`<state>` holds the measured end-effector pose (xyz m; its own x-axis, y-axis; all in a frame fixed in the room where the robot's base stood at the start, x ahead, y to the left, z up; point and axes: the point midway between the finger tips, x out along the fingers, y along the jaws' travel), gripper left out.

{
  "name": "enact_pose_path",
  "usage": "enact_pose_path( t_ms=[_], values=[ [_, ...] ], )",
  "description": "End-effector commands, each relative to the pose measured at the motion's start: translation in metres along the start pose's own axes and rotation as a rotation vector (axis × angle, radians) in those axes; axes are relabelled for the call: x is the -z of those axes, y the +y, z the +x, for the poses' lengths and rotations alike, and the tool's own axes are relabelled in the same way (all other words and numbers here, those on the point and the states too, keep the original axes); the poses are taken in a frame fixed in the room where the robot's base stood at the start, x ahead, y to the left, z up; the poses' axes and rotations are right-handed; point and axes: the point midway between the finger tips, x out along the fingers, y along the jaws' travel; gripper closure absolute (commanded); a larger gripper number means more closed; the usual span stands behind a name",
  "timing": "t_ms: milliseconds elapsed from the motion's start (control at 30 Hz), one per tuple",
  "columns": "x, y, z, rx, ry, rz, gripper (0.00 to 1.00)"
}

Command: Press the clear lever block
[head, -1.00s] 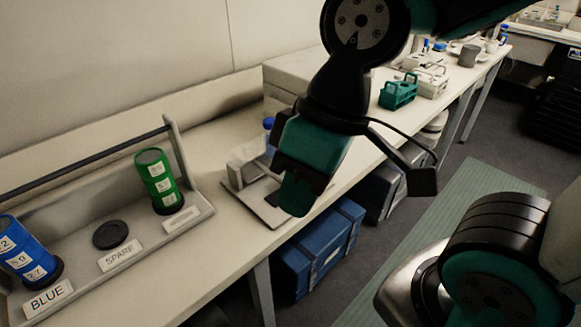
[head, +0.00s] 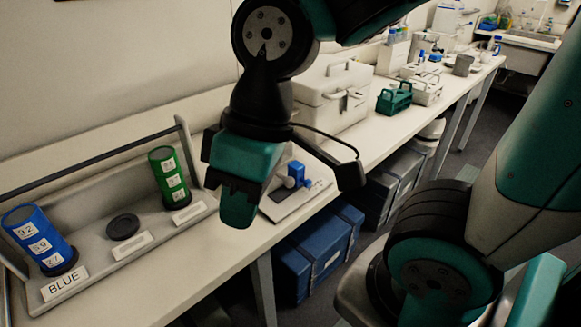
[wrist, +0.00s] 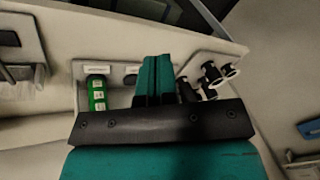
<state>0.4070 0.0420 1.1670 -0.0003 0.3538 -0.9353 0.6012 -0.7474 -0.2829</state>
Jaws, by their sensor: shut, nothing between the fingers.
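A small bench device (head: 298,200) has a pale base plate, an upright blue block (head: 297,172) and a pale rounded part beside it. I cannot tell which part is the clear lever block. My gripper (head: 237,212) points down in front of the bench, to the left of the device in the head view, and hides part of its left side. In the wrist view my gripper's fingers (wrist: 153,78) are together and empty. A pale framed object at the left edge there is cut off, and I cannot tell if it is the device.
A grey rack (head: 150,250) holds a blue cylinder (head: 40,241), a green cylinder (head: 171,174) and an empty dark spare seat (head: 123,227). A white case (head: 331,100) and a green carrier (head: 394,98) stand behind the device. Blue boxes (head: 318,252) lie under the bench.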

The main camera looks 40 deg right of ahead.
Motion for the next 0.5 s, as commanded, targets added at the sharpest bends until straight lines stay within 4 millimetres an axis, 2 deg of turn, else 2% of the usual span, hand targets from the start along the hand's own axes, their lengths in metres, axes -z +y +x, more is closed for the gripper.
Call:
enact_pose_path(
  t_ms=[67, 167, 267, 300, 367, 400, 500],
  values=[
    [0.011, 0.019, -0.007, -0.003, -0.008, -0.044, 1.0],
    [0.029, 0.06, -0.02, 0.001, -0.025, -0.165, 1.0],
    [0.039, 0.118, -0.036, 0.018, -0.039, -0.33, 1.0],
    [0.04, 0.144, -0.043, 0.028, -0.04, -0.4, 1.0],
    [0.035, 0.181, -0.052, 0.044, -0.038, -0.504, 1.0],
    [0.029, 0.204, -0.057, 0.055, -0.034, -0.57, 1.0],
    [0.009, 0.254, -0.068, 0.078, -0.016, -0.716, 1.0]
  ],
)
